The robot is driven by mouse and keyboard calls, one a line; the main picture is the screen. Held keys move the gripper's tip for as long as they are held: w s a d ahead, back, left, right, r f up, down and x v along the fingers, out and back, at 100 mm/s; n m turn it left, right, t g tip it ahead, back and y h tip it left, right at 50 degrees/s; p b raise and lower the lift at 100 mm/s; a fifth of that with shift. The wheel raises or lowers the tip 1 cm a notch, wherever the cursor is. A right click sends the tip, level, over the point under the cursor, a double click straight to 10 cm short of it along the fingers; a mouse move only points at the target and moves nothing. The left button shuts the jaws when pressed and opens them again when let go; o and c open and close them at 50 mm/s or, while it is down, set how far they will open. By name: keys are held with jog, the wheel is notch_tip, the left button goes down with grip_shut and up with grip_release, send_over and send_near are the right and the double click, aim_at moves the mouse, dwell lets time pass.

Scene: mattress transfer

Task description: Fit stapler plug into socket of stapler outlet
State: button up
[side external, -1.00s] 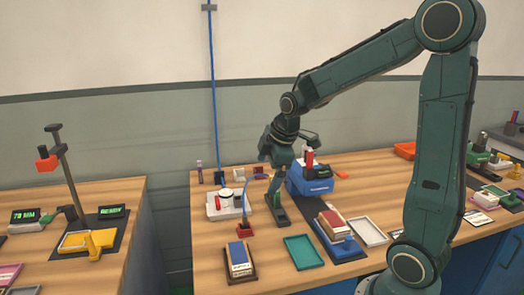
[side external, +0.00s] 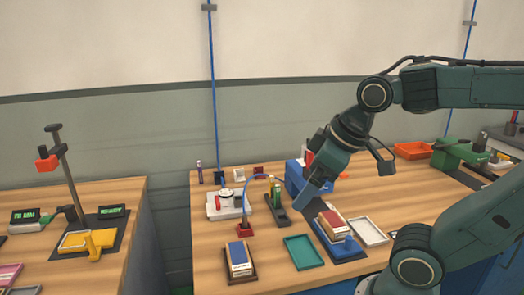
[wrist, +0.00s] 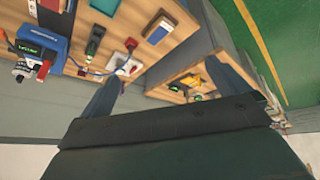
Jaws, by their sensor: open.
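A blue machine (side external: 296,178), apparently the stapler, stands right of centre on the table, partly behind my gripper. A thin blue cable (side external: 256,178) arcs from behind the green and dark stand to a small red block (side external: 244,230). I cannot tell how deep the plug sits. The wrist view also shows the blue machine (wrist: 38,46) and the red block (wrist: 131,44). My gripper (side external: 312,194) is open and appears empty, above the table in front of the blue machine.
A dark stand with an upright green piece (side external: 275,193) is beside the cable. A white device (side external: 222,208) is at left. A teal tray (side external: 303,252), a white tray (side external: 369,232) and a box holder (side external: 239,262) lie in front. A gap separates the left table.

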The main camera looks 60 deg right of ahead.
jog(key=s, duration=0.1)
jog(key=s+a+m, duration=0.1)
jog(key=s, duration=0.1)
jog(key=shift+f, duration=0.1)
jog(key=c, duration=1.3)
jog(key=shift+o, duration=0.2)
jog(key=m+g, duration=0.5)
jog(key=m, duration=0.1)
send_over(244, 214)
notch_tip(244, 214, down, 13)
jog(key=shift+d+f, duration=0.1)
jog(key=shift+f, duration=4.35)
